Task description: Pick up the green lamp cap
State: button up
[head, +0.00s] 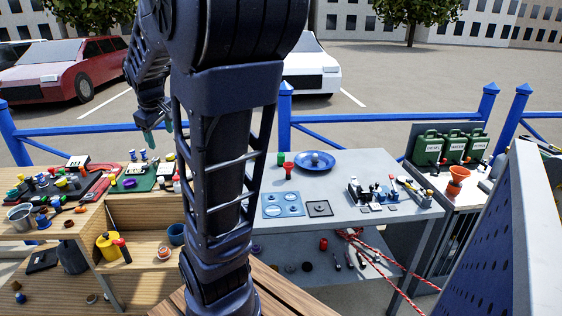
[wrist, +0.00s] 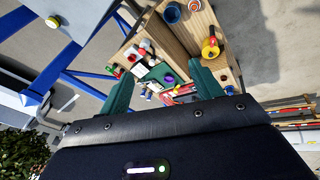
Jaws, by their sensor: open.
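A small green cylinder (head: 281,158) stands at the back left of the grey table (head: 345,185). Other small green pieces lie in the clutter at the left of the wooden bench (head: 125,222). I cannot tell which green piece is the lamp cap. My gripper (head: 157,136) is raised above the back of the wooden bench, apart from everything on it. In the wrist view my gripper (wrist: 162,70) has its two green fingers spread with nothing held between them. Bench clutter shows beyond them, too small to identify a cap. My arm hides part of the bench and table.
A yellow mug (head: 107,246) sits on the lower bench level. Blue railings (head: 340,127) run behind.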

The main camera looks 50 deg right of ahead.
jog(key=w+d+f+n+g+h, duration=0.1)
jog(key=w+d+f+n, duration=0.2)
jog(key=d, duration=0.7)
jog(key=w+d+f+n+g, duration=0.1)
jog(key=w+d+f, duration=0.25)
jog(key=d, duration=0.65)
jog(key=w+d+f+n+h, duration=0.15)
jog(key=w+d, duration=0.35)
jog(key=d, duration=0.5)
jog(key=n+g, duration=0.3)
jog(key=n, duration=0.4)
send_near(282, 158)
jog(key=w+d+f, duration=0.1)
jog(key=d+f, duration=0.1)
jog(key=x, duration=0.9)
jog(key=shift+w+d+f, duration=0.25)
jog(key=shift+f, duration=0.05)
jog(key=c, duration=1.1)
